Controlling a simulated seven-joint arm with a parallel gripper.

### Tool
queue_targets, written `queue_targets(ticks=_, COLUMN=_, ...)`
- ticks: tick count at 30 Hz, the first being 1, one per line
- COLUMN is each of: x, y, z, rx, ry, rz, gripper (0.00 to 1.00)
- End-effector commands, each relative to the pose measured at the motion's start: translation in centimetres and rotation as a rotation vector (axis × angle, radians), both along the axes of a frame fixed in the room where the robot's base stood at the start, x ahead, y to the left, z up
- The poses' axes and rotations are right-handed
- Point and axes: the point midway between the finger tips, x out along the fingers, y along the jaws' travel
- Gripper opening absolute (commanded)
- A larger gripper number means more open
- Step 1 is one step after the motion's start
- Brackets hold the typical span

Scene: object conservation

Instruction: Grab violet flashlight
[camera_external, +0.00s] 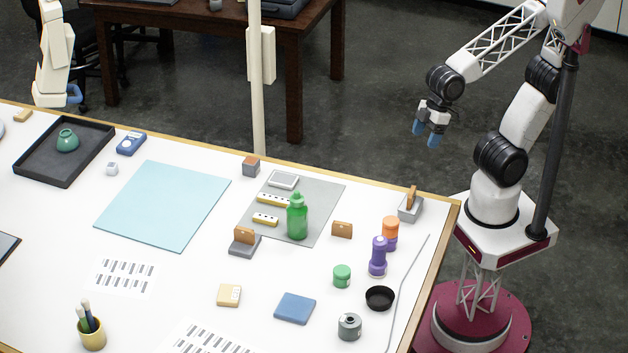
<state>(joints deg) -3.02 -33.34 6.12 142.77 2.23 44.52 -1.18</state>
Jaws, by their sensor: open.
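The violet flashlight (378,257) stands upright near the right end of the white table. An orange and violet object (390,233) stands close behind it and a little to its right. My gripper (426,135), with blue fingertips, is open and empty. It hangs in the upper right of the picture, higher in the frame than the flashlight and well apart from it.
Near the flashlight are a green jar (342,276), a black bowl (380,298), a grey canister (349,326) and a thin grey rod (408,293). A green bottle (297,218) stands on a grey mat (322,198). A grey holder (411,208) sits at the back right.

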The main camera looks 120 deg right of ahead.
Motion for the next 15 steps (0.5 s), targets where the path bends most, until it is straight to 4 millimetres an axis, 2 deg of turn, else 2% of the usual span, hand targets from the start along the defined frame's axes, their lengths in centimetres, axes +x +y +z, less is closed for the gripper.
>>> queue_targets(ticks=1, x=1.6, y=1.0, z=-0.2, rx=0.011, ry=-0.029, rz=0.022, gripper=0.74)
queue_targets(ticks=9, x=10.3, y=7.5, z=-0.9, rx=0.072, ry=-0.245, rz=0.129, gripper=0.74)
queue_targets(ticks=15, x=16.0, y=13.0, z=-1.6, rx=0.107, ry=-0.408, rz=0.184, gripper=0.74)
